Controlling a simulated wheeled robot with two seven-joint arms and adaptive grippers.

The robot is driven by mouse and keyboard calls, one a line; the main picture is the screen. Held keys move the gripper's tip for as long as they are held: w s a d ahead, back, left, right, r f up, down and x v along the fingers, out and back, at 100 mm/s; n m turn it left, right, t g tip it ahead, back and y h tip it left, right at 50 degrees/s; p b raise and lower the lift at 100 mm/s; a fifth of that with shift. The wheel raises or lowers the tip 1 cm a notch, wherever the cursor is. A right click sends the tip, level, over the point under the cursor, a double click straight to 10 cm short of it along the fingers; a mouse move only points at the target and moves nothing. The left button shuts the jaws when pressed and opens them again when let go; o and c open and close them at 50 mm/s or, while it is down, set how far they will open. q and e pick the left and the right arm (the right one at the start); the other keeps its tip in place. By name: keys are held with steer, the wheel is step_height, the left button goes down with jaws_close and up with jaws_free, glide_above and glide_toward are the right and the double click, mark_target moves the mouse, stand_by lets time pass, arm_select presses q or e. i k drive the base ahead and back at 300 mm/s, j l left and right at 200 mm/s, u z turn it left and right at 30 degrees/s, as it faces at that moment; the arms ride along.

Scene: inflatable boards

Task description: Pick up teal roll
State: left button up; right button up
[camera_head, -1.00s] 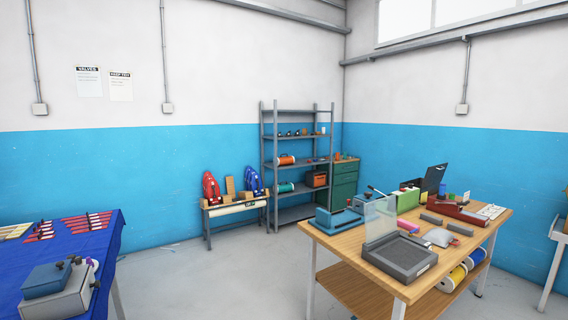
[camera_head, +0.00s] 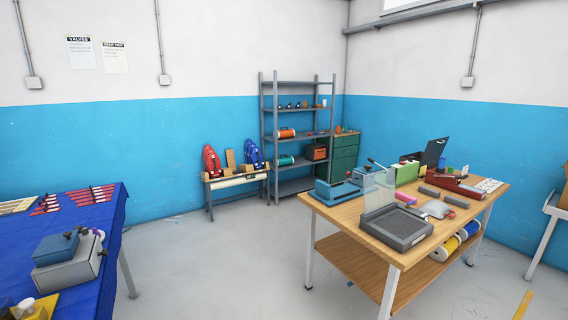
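A teal roll (camera_head: 286,160) lies on a lower shelf of the grey metal rack (camera_head: 262,130) against the far wall, small in view. An orange roll (camera_head: 286,133) lies on the shelf above it. Neither of my grippers is in view.
A wooden workbench (camera_head: 345,222) with several tools stands at the right. A table with a blue cloth (camera_head: 105,245) stands at the left. A low bench (camera_head: 235,178) with red and blue bundles is left of the rack. Grey floor (camera_head: 225,265) is clear between the tables.

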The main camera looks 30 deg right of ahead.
mark_target(285, 161)
steer(key=i+l+z, duration=0.35)
steer(key=i+l, duration=0.25)
steer(key=i+l+z, duration=0.1)
steer(key=i+l, duration=0.15)
steer(key=i, duration=0.2)
steer(key=i+l+z, duration=0.15)
steer(key=i, duration=0.25)
steer(key=i+u, duration=0.2)
steer(key=i, duration=0.2)
steer(key=i+l+u, duration=0.1)
steer(key=i+u, duration=0.15)
steer(key=i, duration=0.15)
steer(key=i+u, duration=0.15)
steer(key=i, duration=0.65)
steer(key=i+z, duration=0.1)
steer(key=i, duration=0.7)
steer(key=i+z, duration=0.4)
steer(key=i, duration=0.35)
steer(key=i+z, duration=0.4)
steer(key=i+j+z, duration=0.1)
steer(key=i+z, duration=0.35)
steer(key=k+l, duration=0.05)
steer(key=k, duration=0.05)
